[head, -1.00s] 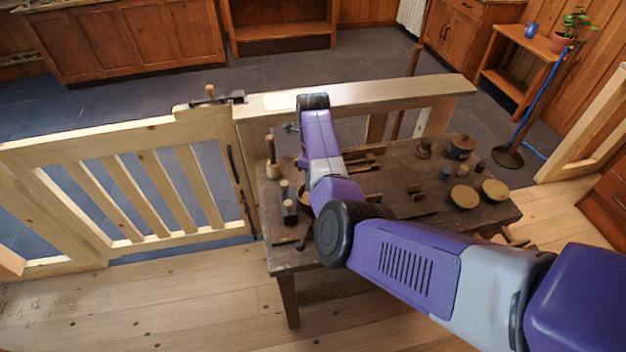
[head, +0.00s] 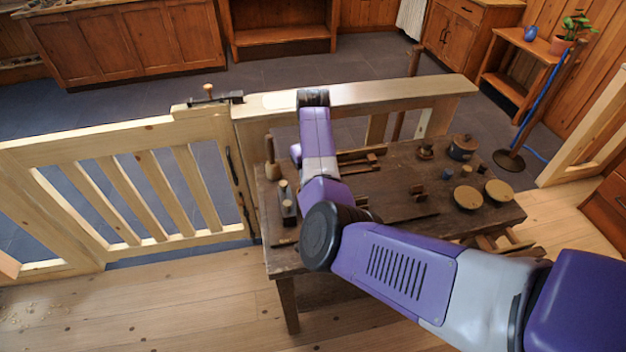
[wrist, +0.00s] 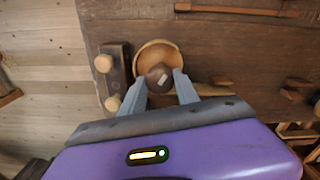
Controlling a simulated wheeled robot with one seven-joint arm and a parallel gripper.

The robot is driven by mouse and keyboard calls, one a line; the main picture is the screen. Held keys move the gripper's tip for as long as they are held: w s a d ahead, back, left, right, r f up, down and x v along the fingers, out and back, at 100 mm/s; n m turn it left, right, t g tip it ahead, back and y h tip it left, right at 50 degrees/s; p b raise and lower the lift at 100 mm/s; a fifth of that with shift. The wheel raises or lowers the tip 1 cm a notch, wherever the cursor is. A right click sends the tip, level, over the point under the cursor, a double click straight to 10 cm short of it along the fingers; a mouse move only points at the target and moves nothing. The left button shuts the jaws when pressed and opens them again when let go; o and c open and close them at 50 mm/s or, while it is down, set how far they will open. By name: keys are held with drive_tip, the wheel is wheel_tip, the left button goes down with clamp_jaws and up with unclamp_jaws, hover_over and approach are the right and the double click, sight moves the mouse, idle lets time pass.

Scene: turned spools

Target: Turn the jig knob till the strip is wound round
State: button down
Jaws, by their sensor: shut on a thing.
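In the wrist view, a dark, rounded jig knob (wrist: 160,77) with a small pale mark on its top sits between the fingers of my gripper (wrist: 162,84). The fingers are shut on its sides. A pale round wooden dish or rim (wrist: 158,50) shows just behind the knob. I cannot make out the strip for certain. In the head view my arm covers the knob and the gripper.
A dark block with two pale round-topped pegs (wrist: 125,75) stands close left of the gripper; it also shows in the head view (head: 288,205). Round lids (head: 468,197) and a pot (head: 463,148) are on the bench's right. A wooden gate (head: 125,190) stands left.

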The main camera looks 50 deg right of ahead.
drive_tip(key=shift+r+m, duration=0.1)
drive_tip(key=shift+m, duration=0.3)
drive_tip(key=c, duration=0.9)
unclamp_jaws()
drive_tip(key=shift+r+b, duration=0.6)
drive_tip(key=shift+r, duration=3.3)
